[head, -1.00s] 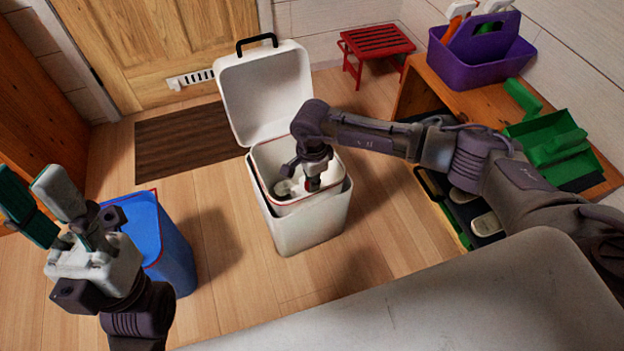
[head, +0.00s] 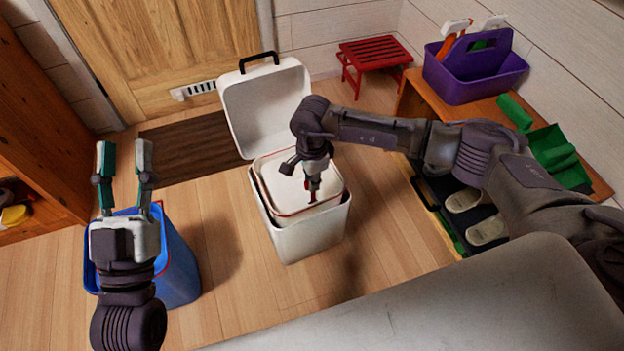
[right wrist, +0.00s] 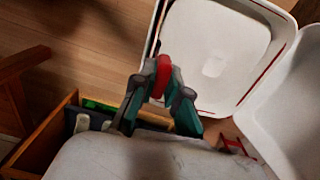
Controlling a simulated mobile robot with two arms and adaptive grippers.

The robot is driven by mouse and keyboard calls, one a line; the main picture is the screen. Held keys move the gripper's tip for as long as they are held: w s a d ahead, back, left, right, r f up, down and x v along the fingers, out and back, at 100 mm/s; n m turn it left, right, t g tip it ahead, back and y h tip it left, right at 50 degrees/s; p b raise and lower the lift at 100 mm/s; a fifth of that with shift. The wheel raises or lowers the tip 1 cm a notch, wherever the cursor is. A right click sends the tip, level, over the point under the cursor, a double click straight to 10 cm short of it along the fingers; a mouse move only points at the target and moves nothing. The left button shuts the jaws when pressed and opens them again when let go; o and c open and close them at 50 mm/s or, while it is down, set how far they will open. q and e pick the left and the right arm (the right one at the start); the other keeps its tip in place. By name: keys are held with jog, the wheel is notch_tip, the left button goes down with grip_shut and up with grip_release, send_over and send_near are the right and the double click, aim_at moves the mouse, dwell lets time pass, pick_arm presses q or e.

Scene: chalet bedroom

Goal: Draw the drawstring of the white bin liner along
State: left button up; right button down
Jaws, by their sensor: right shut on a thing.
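The white bin liner (head: 298,180) sits in the white lidded bin (head: 310,238); it also shows in the right wrist view (right wrist: 205,50). A thin red drawstring line (head: 290,212) runs along its near edge. My right gripper (head: 312,198) points down at the liner's near right edge. In the right wrist view, my right gripper (right wrist: 162,80) is shut on a red piece of the drawstring (right wrist: 163,72). The liner's top looks like a flat white surface, and its inside is hidden. My left gripper (head: 124,150) is open, empty and points up over the blue bin.
The bin's lid (head: 268,105) stands open at the back. A blue bin (head: 180,262) is at left, a dark mat (head: 190,150) behind.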

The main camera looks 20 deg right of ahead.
jog(key=shift+w, duration=0.1)
jog(key=c, duration=1.2)
grip_release()
jog(key=shift+o, duration=0.2)
jog(key=shift+r, duration=0.1)
notch_tip(320, 180, up, 12)
